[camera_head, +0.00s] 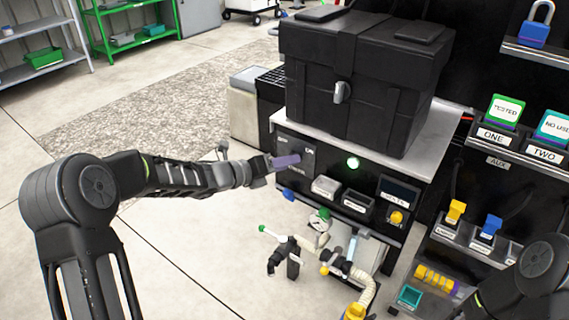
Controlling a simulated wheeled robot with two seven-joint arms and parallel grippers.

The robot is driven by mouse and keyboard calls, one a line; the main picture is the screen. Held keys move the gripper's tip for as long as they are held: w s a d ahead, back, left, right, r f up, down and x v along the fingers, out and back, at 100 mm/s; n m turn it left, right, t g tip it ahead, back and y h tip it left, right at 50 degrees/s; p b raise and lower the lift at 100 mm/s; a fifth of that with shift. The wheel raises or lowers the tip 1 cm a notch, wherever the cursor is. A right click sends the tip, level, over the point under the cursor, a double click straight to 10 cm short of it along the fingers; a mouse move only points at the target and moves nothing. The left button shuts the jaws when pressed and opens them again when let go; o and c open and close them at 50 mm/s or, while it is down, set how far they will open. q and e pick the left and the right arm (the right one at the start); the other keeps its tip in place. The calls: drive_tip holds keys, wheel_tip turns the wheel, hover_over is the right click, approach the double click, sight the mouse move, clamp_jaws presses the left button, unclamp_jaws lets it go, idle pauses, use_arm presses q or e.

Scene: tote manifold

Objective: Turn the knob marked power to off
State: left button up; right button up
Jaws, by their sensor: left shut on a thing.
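The black control panel (330,165) is under the table top and carries white lettering, with an ON mark (309,150) at its upper left. My left gripper (287,161) reaches in from the left and meets the panel's left part, just left of the ON mark. It is shut on the power knob there. A purple piece shows at the gripper's end, and the knob itself is mostly hidden, so its pointing direction cannot be read. My right arm shows only at the lower right, and its gripper is out of view.
A lit green lamp (353,163) and a yellow knob (397,217) are on the same panel. A large black tote (362,85) stands on the table top (433,150). Hoses and fittings (340,265) are below. Label shelves stand on the right. The floor at left is open.

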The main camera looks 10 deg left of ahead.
use_arm(q)
drive_tip(key=shift+n, duration=0.3)
drive_tip(key=n+t+h+b, duration=0.1)
drive_tip(key=n+b, duration=0.2)
drive_tip(key=n, duration=0.2)
drive_tip(key=n+t+h+b, duration=0.1)
drive_tip(key=n+t+b, duration=0.1)
drive_tip(key=n, duration=0.4)
drive_tip(key=f+n+t+h+b, duration=0.1)
drive_tip(key=n+t+b, duration=0.1)
drive_tip(key=n+b, duration=0.2)
drive_tip(key=shift+f+n+h+b, duration=0.1)
drive_tip(key=shift+n+h+b, duration=0.3)
drive_tip(key=shift+n, duration=0.4)
use_arm(e)
wheel_tip(320, 180, down, 10)
drive_tip(key=w+d, duration=0.1)
drive_tip(key=w, duration=0.1)
drive_tip(key=shift+w+d+t, duration=0.15)
drive_tip(key=shift+d+t, duration=0.15)
use_arm(q)
drive_tip(key=o, duration=1.4)
drive_tip(key=shift+s+a, duration=0.1)
drive_tip(key=shift+s, duration=0.05)
drive_tip(key=p+v, duration=0.1)
drive_tip(key=v, duration=0.6)
drive_tip(key=shift+s+a+f, duration=0.1)
drive_tip(key=shift+s, duration=0.1)
use_arm(e)
drive_tip(key=shift+r, duration=0.7)
